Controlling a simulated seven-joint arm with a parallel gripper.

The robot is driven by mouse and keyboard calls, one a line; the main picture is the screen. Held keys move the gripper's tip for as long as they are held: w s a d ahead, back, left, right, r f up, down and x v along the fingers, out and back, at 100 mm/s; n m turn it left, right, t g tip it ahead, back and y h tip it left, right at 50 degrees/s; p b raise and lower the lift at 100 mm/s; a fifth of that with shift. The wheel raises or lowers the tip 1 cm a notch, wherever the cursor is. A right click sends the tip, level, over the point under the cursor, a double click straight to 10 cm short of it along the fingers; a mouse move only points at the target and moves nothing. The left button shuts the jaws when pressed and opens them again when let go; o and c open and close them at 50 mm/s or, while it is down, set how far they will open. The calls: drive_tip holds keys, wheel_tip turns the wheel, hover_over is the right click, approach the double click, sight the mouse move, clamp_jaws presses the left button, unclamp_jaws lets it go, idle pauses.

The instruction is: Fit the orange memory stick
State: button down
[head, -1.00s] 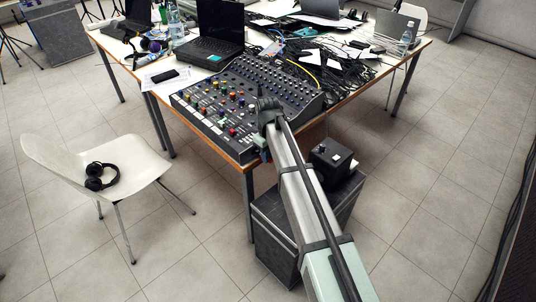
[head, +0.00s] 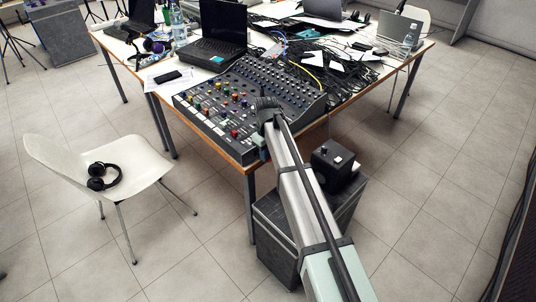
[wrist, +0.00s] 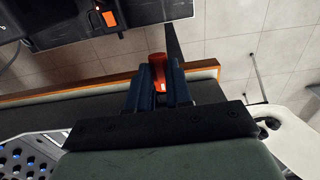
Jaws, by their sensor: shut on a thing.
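An orange-red memory stick (wrist: 158,72) is held between the two dark blue fingers of my gripper (wrist: 158,88) in the wrist view. It points away from the palm, with a small white mark on its side. My gripper is shut on it, above the wooden edge of the table (wrist: 95,86). In the head view my own arm mostly hides the gripper and stick. At the upper left of the wrist view is a dark device (wrist: 60,22) with a small orange patch (wrist: 109,18); the stick is apart from it. I cannot tell whether that patch is a slot.
In the head view a mixing console (head: 245,105) covers the table's near corner. A black box (head: 334,166) stands on a dark case (head: 272,225) beside the table. A white chair (head: 135,160) with headphones (head: 103,177) is at left. Floor at right is clear.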

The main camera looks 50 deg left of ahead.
drive_tip(key=shift+a, duration=0.15)
drive_tip(key=c, duration=1)
unclamp_jaws()
drive_tip(key=shift+o, duration=0.2)
drive_tip(key=shift+r, duration=0.1)
wheel_tip(320, 180, up, 14)
drive_tip(key=shift+f, duration=0.2)
